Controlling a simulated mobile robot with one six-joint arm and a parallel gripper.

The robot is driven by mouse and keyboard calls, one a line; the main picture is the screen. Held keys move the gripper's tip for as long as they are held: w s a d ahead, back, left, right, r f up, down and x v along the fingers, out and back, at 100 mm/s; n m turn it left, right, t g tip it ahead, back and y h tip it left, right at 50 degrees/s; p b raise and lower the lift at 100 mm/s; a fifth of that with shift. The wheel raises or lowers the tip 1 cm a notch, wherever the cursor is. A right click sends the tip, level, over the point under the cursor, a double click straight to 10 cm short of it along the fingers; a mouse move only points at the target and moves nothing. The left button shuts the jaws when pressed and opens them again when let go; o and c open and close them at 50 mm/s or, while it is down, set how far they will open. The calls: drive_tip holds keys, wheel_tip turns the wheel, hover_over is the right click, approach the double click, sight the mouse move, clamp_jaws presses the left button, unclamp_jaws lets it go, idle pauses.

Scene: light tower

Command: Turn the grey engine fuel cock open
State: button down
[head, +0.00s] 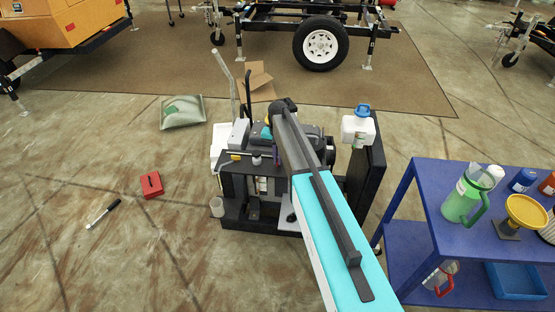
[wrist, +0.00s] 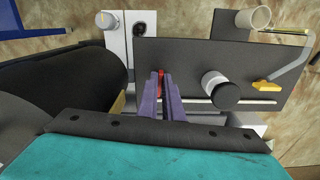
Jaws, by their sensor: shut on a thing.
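The dark grey engine unit (head: 233,185) stands on the floor in the middle of the head view, partly hidden by my arm. In the wrist view its dark panel (wrist: 190,55) fills the upper middle. My gripper (wrist: 164,82) has its two purple fingers close together at the panel's lower left, shut on a small red part (wrist: 161,73). Only a sliver of the red part shows between the fingers. I cannot tell from its shape whether it is the fuel cock or how far it is turned. In the head view my gripper (head: 277,155) is mostly hidden behind my arm.
On the panel are a black-and-white knob (wrist: 220,90) and a yellow lever (wrist: 267,87), right of my fingers. A dark cylinder (wrist: 70,75) lies close at left. A blue cart (head: 410,230) stands right. A red box (head: 152,185) lies on open floor at left.

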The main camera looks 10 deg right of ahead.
drive_tip(key=shift+d+n, duration=0.1)
drive_tip(key=shift+n, duration=0.6)
drive_tip(key=c, duration=1.9)
unclamp_jaws()
drive_tip(key=shift+m, duration=0.4)
